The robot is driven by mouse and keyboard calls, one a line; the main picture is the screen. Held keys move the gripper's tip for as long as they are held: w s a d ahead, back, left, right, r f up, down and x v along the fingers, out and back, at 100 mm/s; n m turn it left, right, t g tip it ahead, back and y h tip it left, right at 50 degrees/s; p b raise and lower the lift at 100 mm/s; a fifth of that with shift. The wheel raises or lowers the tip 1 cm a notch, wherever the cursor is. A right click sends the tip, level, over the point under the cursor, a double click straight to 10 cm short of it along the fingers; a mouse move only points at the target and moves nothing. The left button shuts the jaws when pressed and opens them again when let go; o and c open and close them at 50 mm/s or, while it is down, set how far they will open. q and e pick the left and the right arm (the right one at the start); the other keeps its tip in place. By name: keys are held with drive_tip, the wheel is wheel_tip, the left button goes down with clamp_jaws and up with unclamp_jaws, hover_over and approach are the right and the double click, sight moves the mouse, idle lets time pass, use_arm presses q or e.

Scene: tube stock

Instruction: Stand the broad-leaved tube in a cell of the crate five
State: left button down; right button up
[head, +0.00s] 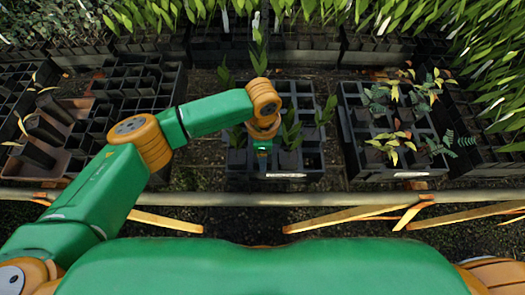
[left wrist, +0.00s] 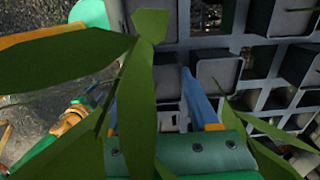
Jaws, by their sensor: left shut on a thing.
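My left gripper (head: 262,148) is over the front middle of the black grid crate (head: 240,175) in the centre of the head view. A pale label on the crate's front rim is too small to read. In the left wrist view, long green leaves of the broad-leaved tube (left wrist: 150,25) stand close to the camera and cover much of the jaws. One blue finger (left wrist: 200,100) shows beside the leaves. The jaws are shut on this tube; its dark body is mostly hidden. I cannot tell whether its foot is inside a cell. My right gripper is out of view.
The centre crate also holds several other leafy tubes (head: 290,135) and some empty cells. A crate with yellowish and ferny plants (head: 390,150) stands to the right. Mostly empty trays (head: 135,85) and a brown tray with leaning tubes (head: 70,110) are at left. A pale rail (head: 380,198) runs in front.

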use_arm(q)
drive_tip(key=shift+f, duration=0.2)
idle(0.3)
drive_tip(key=shift+c, duration=0.3)
unclamp_jaws()
drive_tip(key=shift+s, duration=0.15)
wheel_tip(320, 180, up, 7)
drive_tip(key=shift+r, duration=0.1)
idle(0.5)
